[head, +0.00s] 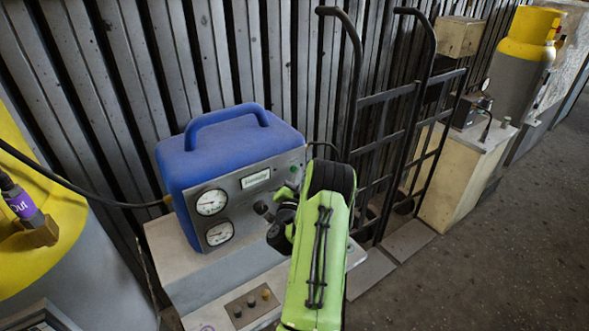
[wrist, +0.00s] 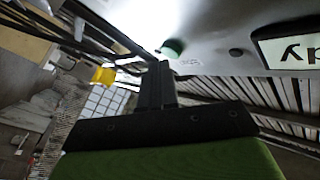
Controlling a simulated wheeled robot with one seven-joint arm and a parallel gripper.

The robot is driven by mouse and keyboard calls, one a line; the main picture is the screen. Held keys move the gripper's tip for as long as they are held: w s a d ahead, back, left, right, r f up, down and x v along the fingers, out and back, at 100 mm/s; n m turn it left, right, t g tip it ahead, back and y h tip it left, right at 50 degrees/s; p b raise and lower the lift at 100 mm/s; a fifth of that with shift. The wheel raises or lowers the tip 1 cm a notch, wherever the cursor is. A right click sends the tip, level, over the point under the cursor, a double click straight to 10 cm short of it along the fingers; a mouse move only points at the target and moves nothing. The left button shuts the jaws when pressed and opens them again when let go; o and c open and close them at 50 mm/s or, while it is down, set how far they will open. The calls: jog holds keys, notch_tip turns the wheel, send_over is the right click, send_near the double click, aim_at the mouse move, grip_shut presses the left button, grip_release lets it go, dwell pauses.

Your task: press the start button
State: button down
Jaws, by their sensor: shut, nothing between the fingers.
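A small green button (head: 293,168) sits on the grey front panel of the blue machine (head: 222,155), right of the lit display (head: 255,179). In the wrist view the green button (wrist: 173,48) shows just beyond my fingertips, with small unclear lettering beside it. My gripper (wrist: 160,68) is shut and empty, its dark fingers pointing toward the panel. The tips look very near the button; I cannot tell whether they touch it. In the head view my gripper (head: 280,228) is partly hidden by my green arm, in front of the panel's lower right.
Two round gauges (head: 212,202) are on the panel's left. A grey box with several small knobs (head: 252,300) lies below. A black hand truck (head: 385,120) stands to the right. Yellow-topped cylinders stand at left (head: 30,220) and far right (head: 528,35). The floor at right is clear.

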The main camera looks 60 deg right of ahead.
jog(key=shift+w+d, duration=0.15)
jog(key=shift+w, duration=0.1)
dwell(0.3)
jog(key=shift+s+a+b, duration=0.25)
jog(key=shift+s+b, duration=0.05)
jog(key=shift+s, duration=0.1)
jog(key=shift+s, duration=0.1)
jog(key=s+a+b, duration=0.1)
jog(key=b, duration=0.1)
jog(key=s+b, duration=0.2)
jog(key=b, duration=0.1)
jog(key=s+a+b, duration=0.1)
jog(key=s+b, duration=0.1)
jog(key=shift+s+a, duration=0.1)
jog(key=shift+a, duration=0.25)
dwell(0.6)
